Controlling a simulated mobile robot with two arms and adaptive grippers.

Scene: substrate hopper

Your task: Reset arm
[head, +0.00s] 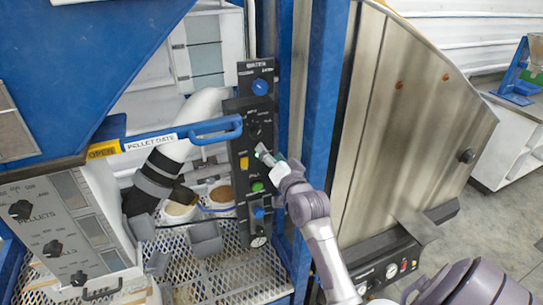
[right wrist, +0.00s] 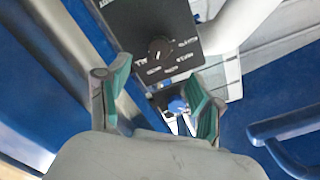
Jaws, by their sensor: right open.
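My right arm reaches up from the bottom of the head view. Its gripper (head: 266,157) is in front of the narrow black control panel (head: 245,112), near the panel's yellow button (head: 244,162) and green button (head: 257,186). In the right wrist view the green-padded fingers (right wrist: 157,78) stand apart with nothing between them. A black rotary knob (right wrist: 160,49) on a panel shows just beyond the fingertips, and a blue knob (right wrist: 177,106) shows farther down between the fingers. I cannot tell whether a finger touches the panel.
A blue handle (head: 217,130) labelled pellet gate juts toward the panel from the left. A blue post (head: 323,95) and a large metal panel (head: 420,110) stand to the right. A grey pellets control box (head: 70,225) is at lower left, beside a mesh shelf (head: 235,275).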

